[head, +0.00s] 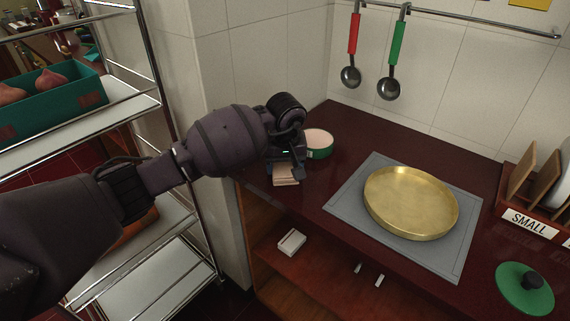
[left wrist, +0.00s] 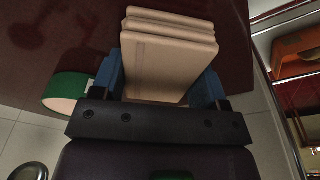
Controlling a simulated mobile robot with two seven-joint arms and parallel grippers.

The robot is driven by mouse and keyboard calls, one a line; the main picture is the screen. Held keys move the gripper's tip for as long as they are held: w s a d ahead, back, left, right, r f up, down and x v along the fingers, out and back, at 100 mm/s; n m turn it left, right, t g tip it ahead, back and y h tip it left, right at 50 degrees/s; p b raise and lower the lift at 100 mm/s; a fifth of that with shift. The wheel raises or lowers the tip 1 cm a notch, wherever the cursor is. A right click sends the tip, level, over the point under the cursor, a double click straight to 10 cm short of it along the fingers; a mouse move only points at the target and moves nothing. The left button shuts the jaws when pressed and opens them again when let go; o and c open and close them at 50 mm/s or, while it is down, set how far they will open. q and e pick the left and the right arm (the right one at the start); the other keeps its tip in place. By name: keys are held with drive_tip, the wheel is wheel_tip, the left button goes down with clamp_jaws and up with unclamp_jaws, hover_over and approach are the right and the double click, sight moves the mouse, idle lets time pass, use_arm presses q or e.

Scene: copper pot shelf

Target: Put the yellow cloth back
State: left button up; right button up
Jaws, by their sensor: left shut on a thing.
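A folded cloth (head: 286,176), pale beige-yellow in this light, is at the left end of the dark red counter. My left gripper (head: 284,168) points down there and is shut on the cloth. In the left wrist view the folded cloth (left wrist: 168,55) shows as a thick layered stack between the two blue fingers. Whether it touches the counter or is held just above it, I cannot tell. My right gripper is not in view.
A brass pan (head: 411,202) sits on a grey mat (head: 345,205). A green lid (head: 524,289) lies at the right. Below are open shelves with a small white item (head: 291,242). Ladles hang behind.

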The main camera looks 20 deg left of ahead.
use_arm(q)
drive_tip(key=shift+r, duration=0.1)
drive_tip(key=o, duration=0.6)
drive_tip(key=shift+f, duration=0.2)
drive_tip(key=shift+o, duration=1.1)
